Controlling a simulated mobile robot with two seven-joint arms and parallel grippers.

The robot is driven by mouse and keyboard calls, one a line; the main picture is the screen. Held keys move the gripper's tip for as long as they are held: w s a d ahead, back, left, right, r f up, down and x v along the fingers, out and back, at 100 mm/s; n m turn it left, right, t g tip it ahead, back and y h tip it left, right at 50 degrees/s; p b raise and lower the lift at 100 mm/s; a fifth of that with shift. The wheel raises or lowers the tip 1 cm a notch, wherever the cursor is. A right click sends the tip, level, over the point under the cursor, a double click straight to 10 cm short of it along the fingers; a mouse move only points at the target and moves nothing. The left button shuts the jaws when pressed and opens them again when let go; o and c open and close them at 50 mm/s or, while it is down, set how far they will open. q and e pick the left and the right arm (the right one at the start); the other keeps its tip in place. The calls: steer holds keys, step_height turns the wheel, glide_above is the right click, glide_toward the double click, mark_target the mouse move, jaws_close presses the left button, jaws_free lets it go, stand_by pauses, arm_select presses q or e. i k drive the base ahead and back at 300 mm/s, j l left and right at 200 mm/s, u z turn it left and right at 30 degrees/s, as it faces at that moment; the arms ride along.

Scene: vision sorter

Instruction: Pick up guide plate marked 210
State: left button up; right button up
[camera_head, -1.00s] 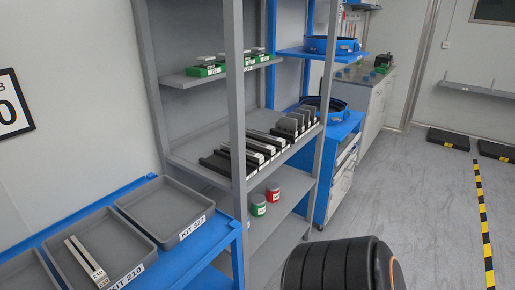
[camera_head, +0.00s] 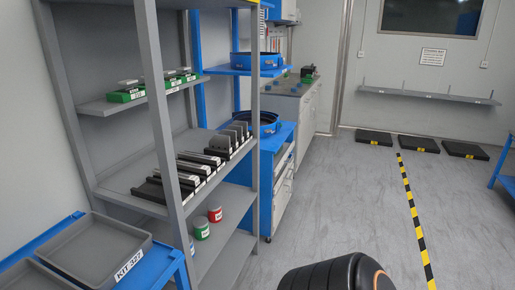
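Guide plates (camera_head: 199,163) stand and lie in a row on the middle shelf of the grey rack, some flat and dark with light strips, some upright at the right end. Their labels are too small to read, so I cannot tell which is marked 210. A dark rounded part of my own arm shows at the bottom centre. Neither gripper is in view.
The grey shelf rack (camera_head: 158,136) fills the left. A tray labelled KIT 327 (camera_head: 95,250) sits on a blue table at lower left. Green-based parts (camera_head: 128,95) lie on the upper shelf, cans (camera_head: 201,228) on a lower one.

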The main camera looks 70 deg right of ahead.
mark_target(218, 141)
steer(key=z, duration=1.55)
